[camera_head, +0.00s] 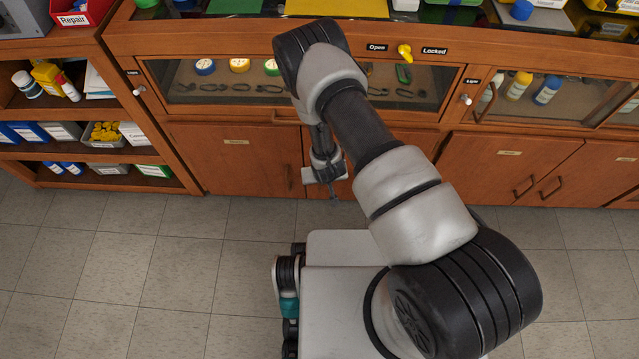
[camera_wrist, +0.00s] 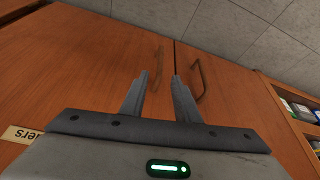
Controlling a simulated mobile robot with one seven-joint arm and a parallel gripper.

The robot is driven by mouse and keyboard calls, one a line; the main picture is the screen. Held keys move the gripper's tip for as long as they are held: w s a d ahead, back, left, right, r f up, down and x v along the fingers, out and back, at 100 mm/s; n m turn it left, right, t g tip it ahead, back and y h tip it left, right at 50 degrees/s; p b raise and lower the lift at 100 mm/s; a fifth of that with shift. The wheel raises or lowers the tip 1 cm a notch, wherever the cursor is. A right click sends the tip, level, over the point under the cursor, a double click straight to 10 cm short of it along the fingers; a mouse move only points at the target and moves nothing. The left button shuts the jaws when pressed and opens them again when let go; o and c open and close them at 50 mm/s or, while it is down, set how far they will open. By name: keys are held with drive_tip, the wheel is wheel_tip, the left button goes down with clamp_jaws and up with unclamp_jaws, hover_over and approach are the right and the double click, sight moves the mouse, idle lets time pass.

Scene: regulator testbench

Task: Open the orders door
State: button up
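My gripper (camera_head: 333,196) hangs low in front of the wooden cabinet doors in the head view. In the wrist view its two fingers (camera_wrist: 160,76) are apart with nothing between their tips. A door (camera_wrist: 85,70) fills the left of that view, with a cut-off label (camera_wrist: 22,134) that seems to end in "ers". This door's handle (camera_wrist: 158,66) appears between the fingers; I cannot tell how deep it sits. A second handle (camera_wrist: 199,82), on the neighbouring door (camera_wrist: 228,105), is just right of the right finger. Both doors look shut. My arm hides much of the labelled door in the head view.
Left is an open shelf (camera_head: 100,158) with boxes and bottles. Above the doors is a glass-fronted case (camera_head: 215,70) with an "Open/Locked" yellow knob (camera_head: 405,52). More cabinet doors (camera_head: 500,165) stand to the right. The tiled floor (camera_head: 170,270) is clear.

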drive_tip(key=b+x, duration=0.3)
drive_tip(key=x, duration=0.8)
drive_tip(key=shift+r, duration=0.1)
clamp_jaws()
